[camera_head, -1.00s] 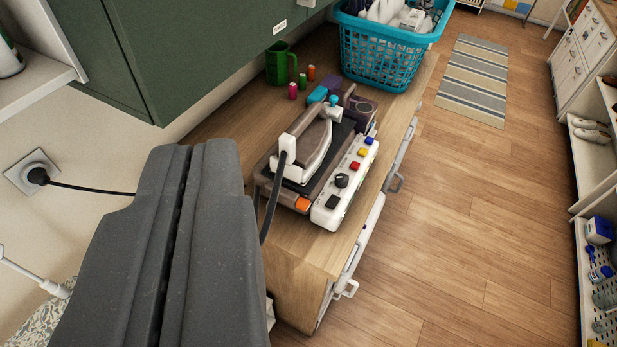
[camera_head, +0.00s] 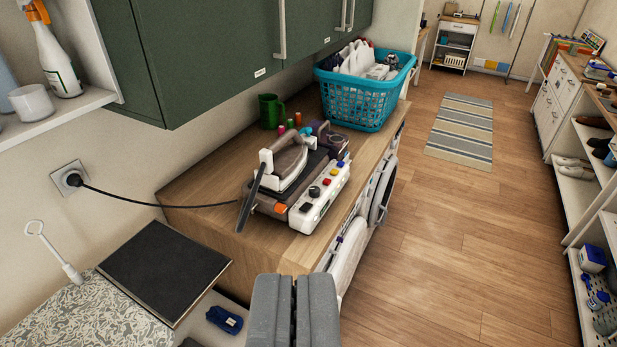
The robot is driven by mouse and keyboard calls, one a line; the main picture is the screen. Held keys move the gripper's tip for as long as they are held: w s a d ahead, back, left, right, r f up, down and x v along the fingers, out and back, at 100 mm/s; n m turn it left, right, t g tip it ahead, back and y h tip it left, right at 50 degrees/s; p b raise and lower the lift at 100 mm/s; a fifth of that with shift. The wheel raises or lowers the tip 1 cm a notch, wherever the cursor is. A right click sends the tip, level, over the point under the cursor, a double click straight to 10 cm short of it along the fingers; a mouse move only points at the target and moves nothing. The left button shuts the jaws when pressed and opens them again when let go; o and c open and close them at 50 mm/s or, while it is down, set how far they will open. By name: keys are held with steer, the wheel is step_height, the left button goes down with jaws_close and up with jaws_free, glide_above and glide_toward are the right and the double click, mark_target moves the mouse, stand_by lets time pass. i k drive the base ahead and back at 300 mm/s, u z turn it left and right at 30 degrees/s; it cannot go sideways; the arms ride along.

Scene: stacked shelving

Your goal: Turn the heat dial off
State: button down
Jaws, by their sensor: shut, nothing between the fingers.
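The heat dial (camera_head: 315,192) is a round black knob on the sloped white control panel (camera_head: 322,203) of an ironing station on the wooden counter. Coloured buttons and a black switch sit along the same panel. The iron (camera_head: 287,163) rests on its base behind the panel. My gripper (camera_head: 293,280) is grey, shut and empty at the bottom middle of the view. In the picture it lies below the dial and apart from it. Which way the dial points is too small to tell.
A black cord (camera_head: 150,203) runs from the wall socket (camera_head: 70,178) to the station. A green cabinet (camera_head: 220,60) overhangs the counter. A blue basket (camera_head: 362,97) and green mug (camera_head: 270,111) stand behind. The floor (camera_head: 450,240) at right is clear.

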mark_target(314, 191)
steer(key=z, duration=0.45)
steer(key=i, duration=1.85)
steer(key=u, duration=0.15)
